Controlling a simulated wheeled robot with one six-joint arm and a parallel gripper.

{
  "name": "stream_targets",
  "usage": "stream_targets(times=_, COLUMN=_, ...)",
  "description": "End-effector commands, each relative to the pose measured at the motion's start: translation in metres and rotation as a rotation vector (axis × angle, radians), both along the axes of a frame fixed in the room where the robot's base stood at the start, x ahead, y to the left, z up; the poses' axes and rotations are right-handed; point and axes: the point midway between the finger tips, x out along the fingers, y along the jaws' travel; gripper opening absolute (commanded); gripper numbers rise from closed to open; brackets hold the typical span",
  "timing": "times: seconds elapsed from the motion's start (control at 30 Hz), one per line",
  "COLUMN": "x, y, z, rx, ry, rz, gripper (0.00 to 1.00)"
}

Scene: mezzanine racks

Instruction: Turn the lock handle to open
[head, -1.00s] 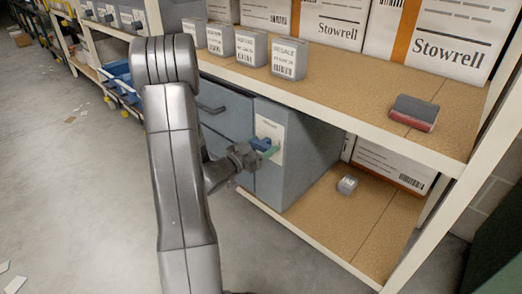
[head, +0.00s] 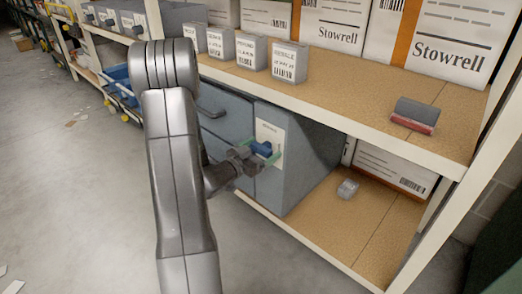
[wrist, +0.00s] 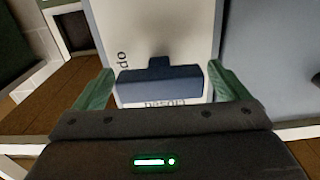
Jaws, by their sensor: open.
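The lock handle is a blue bar with a short stub (wrist: 160,82), on a white label plate (wrist: 165,30) fixed to the grey-blue cabinet front. In the wrist view the bar lies level across the picture, between the two green fingertips. My gripper (wrist: 162,90) is open, with one finger at each end of the bar; I cannot tell whether either finger touches it. In the head view the blue handle (head: 261,149) shows just beyond my gripper (head: 262,157), whose green fingers are close around it. The label text is partly hidden by the handle.
The grey-blue cabinet (head: 305,160) sits on the lower shelf (head: 365,235), where a small grey box (head: 348,188) stands to its right. Labelled boxes (head: 285,62) and a grey-red block (head: 415,114) are on the shelf above. The floor (head: 80,190) at left is mostly clear.

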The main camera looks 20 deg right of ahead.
Motion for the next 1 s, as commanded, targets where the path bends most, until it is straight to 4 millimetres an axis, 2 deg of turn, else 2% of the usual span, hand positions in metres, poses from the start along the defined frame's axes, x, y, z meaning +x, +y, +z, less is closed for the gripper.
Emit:
stream_targets(times=0.13, x=-0.001, y=0.002, z=0.0, rx=0.0, ry=0.001, rz=0.001, gripper=0.95)
stream_targets(times=0.23, x=-0.004, y=0.011, z=0.001, rx=0.0, ry=0.001, rz=0.003, gripper=0.95)
stream_targets(times=0.7, x=-0.04, y=0.1, z=0.002, rx=0.0, ry=0.002, rz=0.005, gripper=0.95)
stream_targets(times=0.83, x=-0.047, y=0.116, z=0.001, rx=0.0, ry=0.002, rz=0.003, gripper=0.95)
stream_targets(times=1.0, x=-0.052, y=0.126, z=0.0, rx=0.0, ry=0.0, rz=0.001, gripper=0.95)
